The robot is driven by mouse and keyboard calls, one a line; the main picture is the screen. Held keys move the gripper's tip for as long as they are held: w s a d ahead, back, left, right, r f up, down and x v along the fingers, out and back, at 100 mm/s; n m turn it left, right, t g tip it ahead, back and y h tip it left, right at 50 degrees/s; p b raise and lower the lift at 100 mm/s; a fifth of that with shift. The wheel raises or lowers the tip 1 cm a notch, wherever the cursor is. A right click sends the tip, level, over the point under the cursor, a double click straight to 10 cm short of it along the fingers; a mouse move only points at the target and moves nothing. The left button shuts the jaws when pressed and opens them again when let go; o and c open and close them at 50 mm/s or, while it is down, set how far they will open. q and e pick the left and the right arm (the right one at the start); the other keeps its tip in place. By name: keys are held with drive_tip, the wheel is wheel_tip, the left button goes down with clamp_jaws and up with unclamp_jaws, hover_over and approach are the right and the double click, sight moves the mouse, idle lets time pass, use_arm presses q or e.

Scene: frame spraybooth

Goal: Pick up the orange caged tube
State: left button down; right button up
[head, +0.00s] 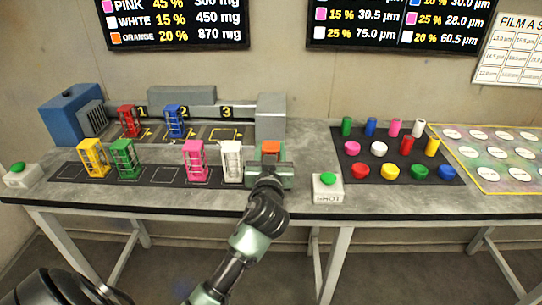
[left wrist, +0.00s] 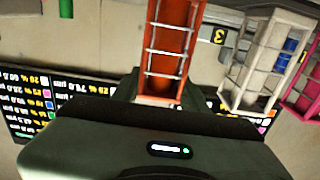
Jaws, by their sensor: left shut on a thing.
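The orange caged tube (head: 271,148) is at the right end of the front row, just right of the white caged tube (head: 232,161). My left gripper (head: 269,173) is in front of it and shut on it, and hides its lower part in the head view. In the left wrist view the orange caged tube (left wrist: 168,45) stands out from the gripper, with its bars and orange frame visible. I cannot tell whether its base touches the mat. My right gripper is not in view.
Pink (head: 195,160), green (head: 124,158) and yellow (head: 93,158) caged tubes stand in the row. Red (head: 129,121) and blue (head: 175,121) ones stand behind on numbered slots. A green-button box (head: 328,188) is right of my gripper. Several coloured pieces stand on a dark mat (head: 345,168).

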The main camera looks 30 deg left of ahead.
use_arm(q)
drive_tip(key=shift+r, duration=0.15)
wheel_tip(320, 180, up, 19)
drive_tip(key=p, duration=0.2)
drive_tip(key=shift+r, duration=0.2)
